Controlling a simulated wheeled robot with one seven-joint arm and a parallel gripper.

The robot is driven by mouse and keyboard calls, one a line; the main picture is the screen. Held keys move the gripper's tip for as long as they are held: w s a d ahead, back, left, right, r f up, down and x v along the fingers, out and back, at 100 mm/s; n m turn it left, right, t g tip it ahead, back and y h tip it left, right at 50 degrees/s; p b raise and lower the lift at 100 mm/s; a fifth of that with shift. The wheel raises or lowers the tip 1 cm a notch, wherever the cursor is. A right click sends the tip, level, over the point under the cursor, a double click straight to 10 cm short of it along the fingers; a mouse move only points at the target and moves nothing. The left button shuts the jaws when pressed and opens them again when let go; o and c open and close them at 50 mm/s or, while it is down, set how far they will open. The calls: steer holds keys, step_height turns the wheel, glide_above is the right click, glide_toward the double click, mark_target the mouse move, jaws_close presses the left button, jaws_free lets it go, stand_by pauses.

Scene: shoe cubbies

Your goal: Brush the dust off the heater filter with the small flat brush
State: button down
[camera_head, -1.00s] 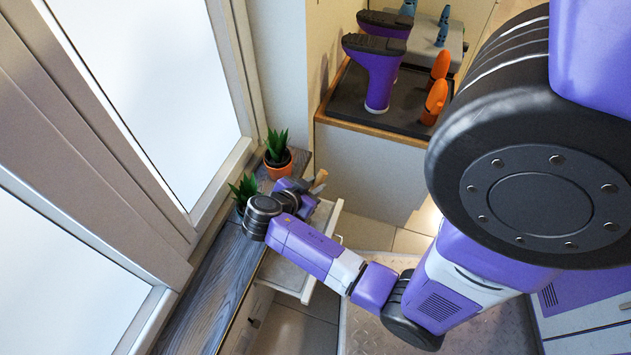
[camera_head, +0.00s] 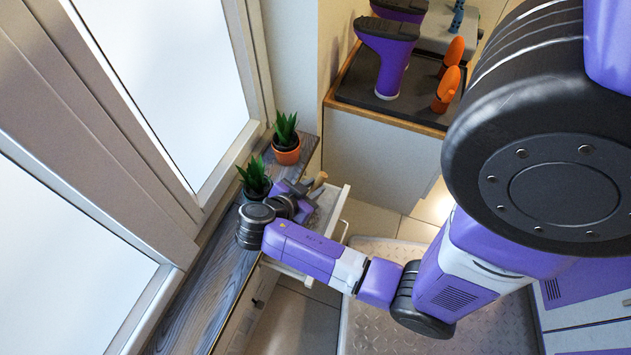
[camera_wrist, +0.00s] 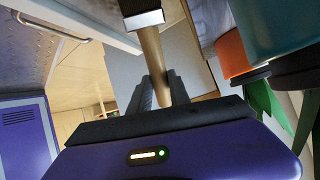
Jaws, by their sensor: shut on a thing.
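I cannot make out the heater filter in either view; my arm hides part of the drawer.
Two potted plants, one in an orange pot (camera_head: 286,156) and one nearer me (camera_head: 254,180), stand on the wooden sill (camera_head: 213,285) close to my gripper. Boots (camera_head: 386,55) and orange objects (camera_head: 449,82) stand on a cabinet behind. Floor shows right of the drawer.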

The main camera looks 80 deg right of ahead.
mark_target(315, 181)
steer(key=shift+w+a+f, duration=0.1)
steer(key=shift+w+a, duration=0.1)
steer(key=shift+a, duration=0.75)
steer(key=shift+w+a, duration=0.2)
steer(key=shift+a, duration=0.7)
steer(key=shift+s+d, duration=0.25)
steer(key=shift+d, duration=0.85)
steer(key=shift+s+d, duration=0.3)
steer(key=shift+d, duration=0.85)
steer(key=shift+s+d, duration=0.25)
steer(key=shift+d, duration=0.85)
steer(key=shift+s+d, duration=1.6)
steer(key=shift+d, duration=1.4)
steer(key=w+a, duration=0.3)
steer(key=a, duration=1.3)
steer(key=shift+w, duration=0.4)
